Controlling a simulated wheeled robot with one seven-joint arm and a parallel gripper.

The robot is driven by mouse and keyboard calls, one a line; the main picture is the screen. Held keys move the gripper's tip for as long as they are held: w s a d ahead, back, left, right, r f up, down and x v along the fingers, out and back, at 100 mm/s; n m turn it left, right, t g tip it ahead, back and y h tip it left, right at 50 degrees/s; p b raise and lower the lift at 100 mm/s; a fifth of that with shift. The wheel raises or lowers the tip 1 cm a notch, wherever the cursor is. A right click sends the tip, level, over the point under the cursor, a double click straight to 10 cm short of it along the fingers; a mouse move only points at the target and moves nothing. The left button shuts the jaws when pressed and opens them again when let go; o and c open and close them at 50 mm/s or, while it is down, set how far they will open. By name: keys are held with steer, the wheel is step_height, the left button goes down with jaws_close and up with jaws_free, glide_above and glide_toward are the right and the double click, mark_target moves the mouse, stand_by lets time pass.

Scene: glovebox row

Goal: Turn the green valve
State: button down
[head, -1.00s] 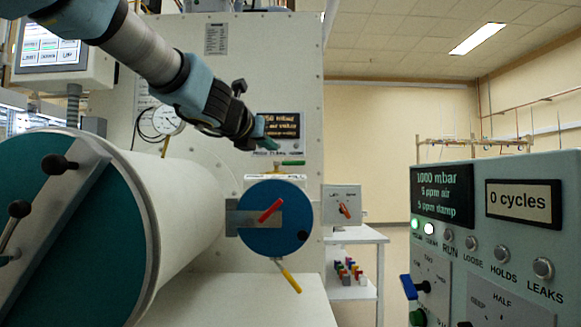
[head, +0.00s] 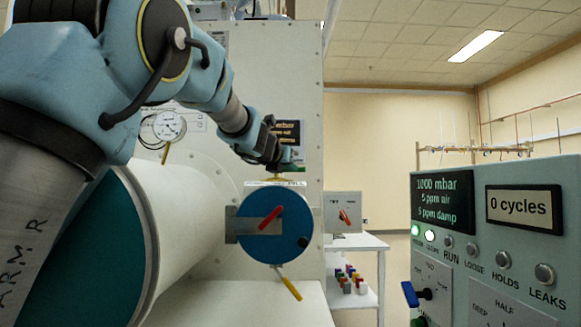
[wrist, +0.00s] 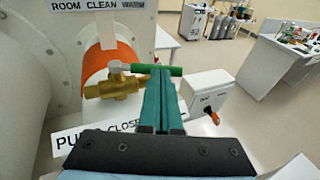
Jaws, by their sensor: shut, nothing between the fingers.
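The green valve has a green bar handle (wrist: 170,71) on a brass body (wrist: 112,86), beside an orange pipe section in the wrist view. The bar lies crosswise in that view. My gripper (wrist: 160,76) is shut and empty, its two green fingers side by side. Their tips overlap the middle of the bar; I cannot tell if they touch it. In the head view my gripper (head: 287,167) is just above the round blue door, and the valve there is mostly hidden behind the fingertips.
Below the valve is a blue round door (head: 265,236) with a red handle (head: 270,217) and a yellow lever (head: 290,289). A control panel (head: 465,250) fills the right. A grey box with a red-orange knob (wrist: 206,96) is right of the fingers.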

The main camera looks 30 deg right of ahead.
stand_by(0.3)
steer(key=shift+w+d+p, duration=0.2)
steer(key=shift+d+p, duration=0.15)
steer(key=shift+d, duration=0.4)
steer(key=shift+w+d+p, duration=0.2)
steer(key=shift+d+p, duration=0.15)
steer(key=shift+d, duration=0.4)
steer(key=shift+r, duration=0.1)
